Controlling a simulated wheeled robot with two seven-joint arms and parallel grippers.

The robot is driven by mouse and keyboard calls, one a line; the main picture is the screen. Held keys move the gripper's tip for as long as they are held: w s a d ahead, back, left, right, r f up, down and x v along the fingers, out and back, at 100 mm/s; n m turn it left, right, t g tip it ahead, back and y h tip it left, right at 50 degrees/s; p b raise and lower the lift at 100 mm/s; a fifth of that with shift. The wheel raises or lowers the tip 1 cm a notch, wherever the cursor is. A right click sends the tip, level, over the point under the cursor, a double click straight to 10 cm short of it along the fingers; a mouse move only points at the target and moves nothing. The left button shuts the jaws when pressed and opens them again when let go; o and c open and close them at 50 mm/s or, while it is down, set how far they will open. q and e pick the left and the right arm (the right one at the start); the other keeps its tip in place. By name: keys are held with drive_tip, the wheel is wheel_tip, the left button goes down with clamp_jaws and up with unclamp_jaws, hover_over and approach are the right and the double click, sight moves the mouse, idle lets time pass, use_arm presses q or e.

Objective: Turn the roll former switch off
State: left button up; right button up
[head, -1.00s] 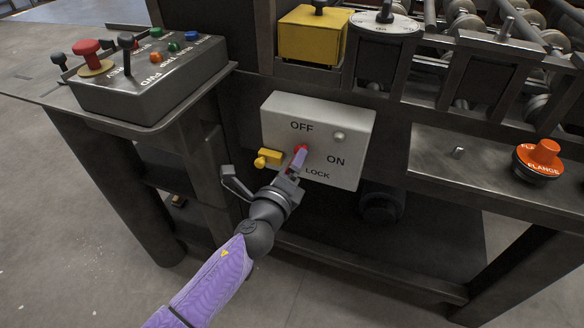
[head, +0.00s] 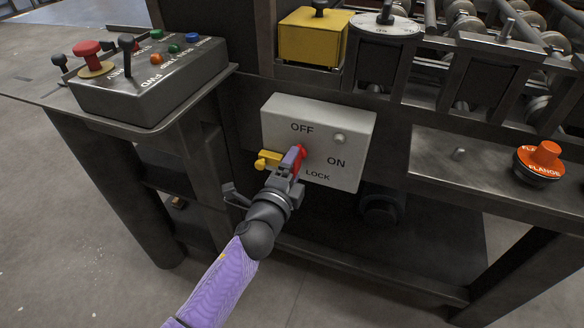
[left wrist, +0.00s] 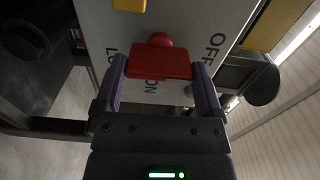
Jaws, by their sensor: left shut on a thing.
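The roll former switch is a light grey box (head: 345,125) on the machine's front, marked OFF at the top, ON at the right and LOCK at the bottom. Its red handle (head: 301,152) shows at the box's middle left, partly hidden by my gripper. My left gripper (head: 293,160) is at the handle. In the left wrist view, the red handle (left wrist: 160,62) sits between the two fingers of my left gripper (left wrist: 162,80), which is shut on it. The exact direction of the handle is hard to tell. My right gripper is not in view.
A yellow lock piece (head: 268,159) juts out at the box's left. A control box (head: 150,85) with a red button and levers stands on the ledge at left. An orange FLANGE knob (head: 545,153) is at right. Rollers (head: 465,25) line the top right.

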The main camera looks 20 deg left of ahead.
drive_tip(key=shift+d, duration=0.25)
use_arm(q)
drive_tip(key=o, duration=1)
drive_tip(key=shift+c, duration=0.2)
drive_tip(key=s+p, duration=0.2)
drive_tip(key=s, duration=0.8)
drive_tip(key=shift+a, duration=0.2)
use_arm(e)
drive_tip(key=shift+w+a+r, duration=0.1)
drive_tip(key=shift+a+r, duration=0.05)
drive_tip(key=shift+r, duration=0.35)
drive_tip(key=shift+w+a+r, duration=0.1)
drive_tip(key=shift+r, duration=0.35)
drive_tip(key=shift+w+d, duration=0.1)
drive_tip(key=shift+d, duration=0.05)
